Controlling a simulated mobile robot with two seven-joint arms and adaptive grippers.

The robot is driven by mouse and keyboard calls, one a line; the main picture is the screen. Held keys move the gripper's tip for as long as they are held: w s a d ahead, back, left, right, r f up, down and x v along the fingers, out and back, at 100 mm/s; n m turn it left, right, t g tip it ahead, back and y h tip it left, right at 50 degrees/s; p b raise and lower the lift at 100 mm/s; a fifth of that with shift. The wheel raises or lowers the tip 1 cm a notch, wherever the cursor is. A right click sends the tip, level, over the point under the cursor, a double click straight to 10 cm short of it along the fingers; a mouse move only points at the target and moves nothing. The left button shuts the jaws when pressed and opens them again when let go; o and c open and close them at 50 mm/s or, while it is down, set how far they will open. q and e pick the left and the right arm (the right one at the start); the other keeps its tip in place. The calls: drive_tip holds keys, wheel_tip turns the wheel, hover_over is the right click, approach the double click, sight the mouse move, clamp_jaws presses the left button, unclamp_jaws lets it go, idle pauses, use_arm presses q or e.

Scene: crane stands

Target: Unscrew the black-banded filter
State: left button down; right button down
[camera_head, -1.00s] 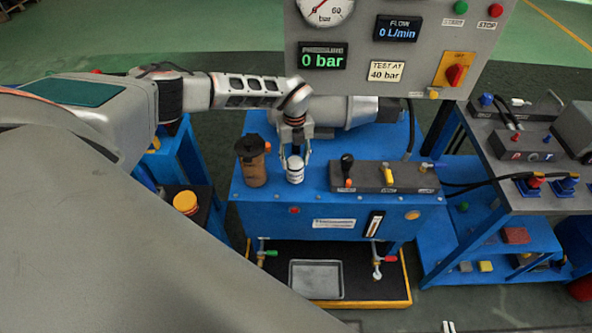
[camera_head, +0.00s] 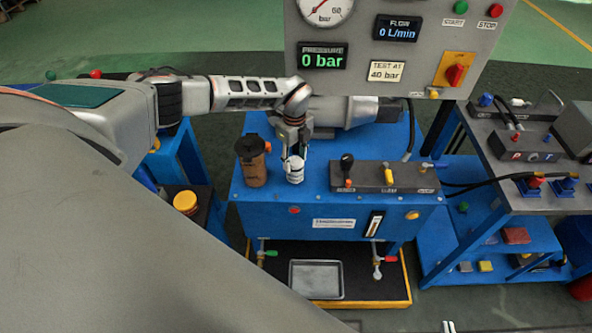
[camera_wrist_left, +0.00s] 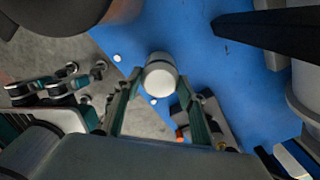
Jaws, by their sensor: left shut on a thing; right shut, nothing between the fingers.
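The white cylindrical filter (camera_head: 295,174) stands upright on top of the blue tank, with dark marks on its side too small to read as a band. My left gripper (camera_head: 294,160) reaches down from above and is shut on this filter. In the left wrist view the filter (camera_wrist_left: 161,76) shows its pale round end between the two fingers. The fingers hide part of its side. My right gripper (camera_head: 449,326) shows only as small tips at the bottom edge of the head view, shut and empty, far from the filter.
A brown canister with a black cap (camera_head: 253,165) stands close left of the filter. A valve block with levers (camera_head: 385,177) is to the right. The gauge panel (camera_head: 410,75) rises behind. A tray (camera_head: 316,280) lies below the tank (camera_head: 265,208).

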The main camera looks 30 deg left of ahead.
use_arm(q)
drive_tip(key=n, duration=0.5)
drive_tip(key=n, duration=0.5)
idle(0.3)
drive_tip(key=c, duration=1.2)
unclamp_jaws()
drive_tip(key=shift+o, duration=0.2)
drive_tip(key=shift+c, duration=0.8)
